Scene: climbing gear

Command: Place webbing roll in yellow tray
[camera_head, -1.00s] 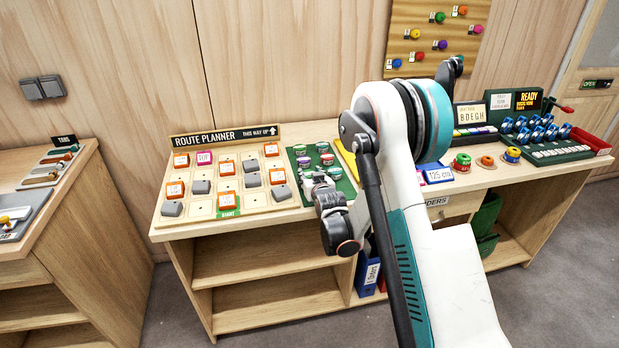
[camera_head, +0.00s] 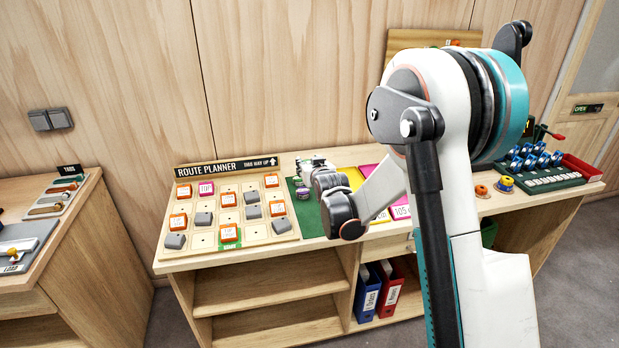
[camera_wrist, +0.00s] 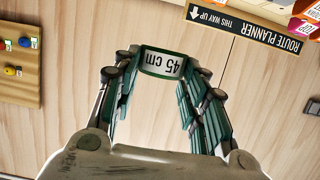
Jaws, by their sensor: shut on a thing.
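My gripper (camera_wrist: 160,85) is shut on a webbing roll (camera_wrist: 162,63) with a dark green rim and a white face reading "45 cm". The roll sits between the fingertips in the wrist view, with wall behind it. In the head view my gripper (camera_head: 308,164) is above the back of the green mat (camera_head: 311,217), left of the yellow tray (camera_head: 352,177); the held roll is not clear there. My wrist and arm hide part of the yellow tray.
A pink tray (camera_head: 401,212) labelled "105 cm" lies right of the yellow one. A purple-and-green roll (camera_head: 301,193) stays on the mat. The route planner board (camera_head: 203,239) with blocks is at left. Small coloured rolls (camera_head: 504,184) and blue gear (camera_head: 528,160) are at right.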

